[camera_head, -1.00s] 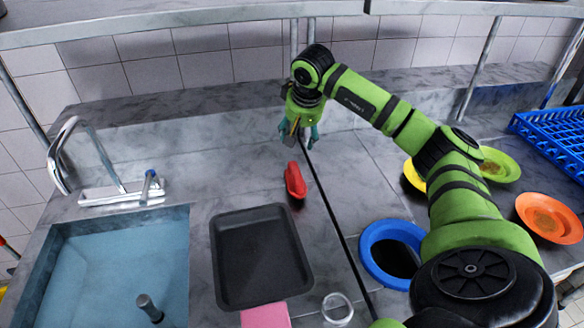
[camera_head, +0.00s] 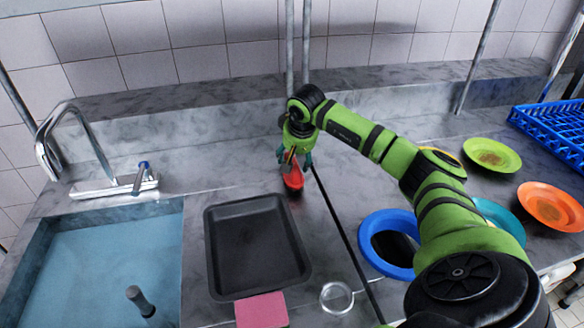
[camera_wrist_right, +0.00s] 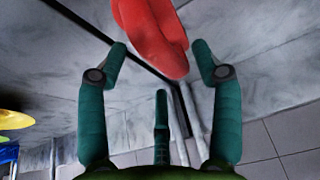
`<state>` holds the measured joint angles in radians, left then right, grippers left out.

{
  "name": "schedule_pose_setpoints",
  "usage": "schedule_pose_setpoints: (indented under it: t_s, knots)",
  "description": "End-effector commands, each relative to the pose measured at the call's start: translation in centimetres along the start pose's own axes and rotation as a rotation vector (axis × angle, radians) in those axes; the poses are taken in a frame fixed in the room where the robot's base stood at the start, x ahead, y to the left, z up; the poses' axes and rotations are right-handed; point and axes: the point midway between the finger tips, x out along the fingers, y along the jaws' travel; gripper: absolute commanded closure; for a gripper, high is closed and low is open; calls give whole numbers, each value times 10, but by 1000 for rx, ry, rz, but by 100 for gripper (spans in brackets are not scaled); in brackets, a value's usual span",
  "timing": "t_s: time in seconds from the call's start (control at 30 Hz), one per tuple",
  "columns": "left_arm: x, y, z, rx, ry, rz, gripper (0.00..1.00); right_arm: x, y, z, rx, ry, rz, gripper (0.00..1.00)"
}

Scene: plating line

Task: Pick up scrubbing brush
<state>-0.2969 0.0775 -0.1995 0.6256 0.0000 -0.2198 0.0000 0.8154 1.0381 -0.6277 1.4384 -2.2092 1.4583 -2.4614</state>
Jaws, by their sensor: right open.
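The scrubbing brush (camera_head: 293,181) is a red, elongated thing on the grey counter, just behind the back right corner of the black tray. My right gripper (camera_head: 295,163) is open above its far end and covers part of it in the head view. In the right wrist view the red brush (camera_wrist_right: 152,35) reaches from the top edge down between the open green fingers (camera_wrist_right: 160,58). A third finger stands below its end. I cannot tell whether any finger touches it. Its bristles are not clearly seen. My left gripper is out of view.
The black tray (camera_head: 214,245) lies in front of the brush, with a pink sponge (camera_head: 262,311) at its near edge. A water-filled sink (camera_head: 95,265) is at left. A blue ring-shaped item (camera_head: 366,240), a clear glass (camera_head: 337,298), plates and a blue rack (camera_head: 555,130) are at right.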

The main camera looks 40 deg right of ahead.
Motion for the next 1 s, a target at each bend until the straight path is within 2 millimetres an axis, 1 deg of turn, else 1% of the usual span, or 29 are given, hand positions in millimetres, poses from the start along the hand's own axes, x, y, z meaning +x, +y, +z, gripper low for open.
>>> schedule_pose_setpoints:
  t_s: [0.03, 0.13, 0.33, 0.37, 0.4, 0.47, 0.5, 0.53, 0.87, 1.0]
  knots:
    - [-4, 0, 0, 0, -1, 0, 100, 5, 0, 0, 1, -3, -1, 34]
    - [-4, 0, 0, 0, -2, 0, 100, 12, 0, 0, 0, 0, 0, 34]
    - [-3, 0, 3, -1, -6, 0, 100, 14, 0, 0, 0, 1, 0, 34]
    - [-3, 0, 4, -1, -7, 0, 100, 14, 0, 0, 0, 1, 0, 38]
    - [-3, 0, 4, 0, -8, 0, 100, 14, 0, 0, 0, 1, 0, 54]
    - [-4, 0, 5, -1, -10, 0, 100, 14, 0, 0, 0, 1, 0, 78]
    - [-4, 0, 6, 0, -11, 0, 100, 14, 0, 0, 0, 1, 0, 94]
    - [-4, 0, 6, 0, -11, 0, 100, 14, 0, 0, 0, 1, 0, 100]
    - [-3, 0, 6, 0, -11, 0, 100, 13, 0, 0, 0, 1, 0, 100]
    - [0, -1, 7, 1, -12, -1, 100, 8, 0, -3, 0, 4, -1, 100]
